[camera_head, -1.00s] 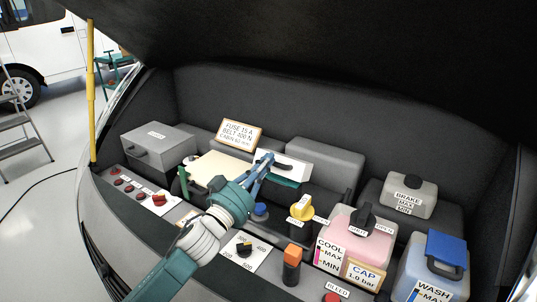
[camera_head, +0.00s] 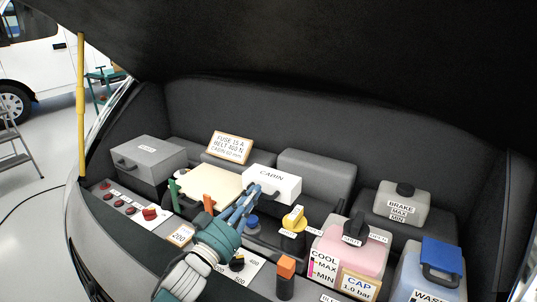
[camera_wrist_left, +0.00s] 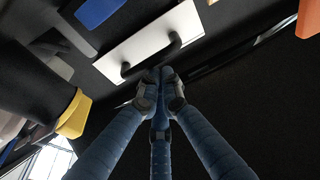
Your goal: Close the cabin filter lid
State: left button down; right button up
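The cabin filter lid is the white piece marked CABIN (camera_head: 272,183) in the middle of the bay. In the head view it sits low over the housing, and no teal filter shows under it. In the left wrist view the white lid (camera_wrist_left: 140,45) has a black bar handle. My left gripper (camera_head: 254,190) is at the near left edge of the lid. In the wrist view its blue fingers (camera_wrist_left: 159,78) are drawn together just below the handle, with nothing seen between them. Whether they touch the lid is unclear. My right gripper is not in view.
A cream panel (camera_head: 212,184) and grey fuse box (camera_head: 147,158) lie to the left. A yellow-topped knob (camera_head: 293,220), pink coolant tank (camera_head: 345,250), brake reservoir (camera_head: 397,207) and washer tank (camera_head: 430,275) stand to the right. The dark hood hangs above.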

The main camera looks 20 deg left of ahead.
pick_arm(q)
jog(key=shift+f, duration=0.95)
jog(key=shift+r, duration=0.2)
notch_tip(320, 180, up, 11)
jog(key=shift+r, duration=0.2)
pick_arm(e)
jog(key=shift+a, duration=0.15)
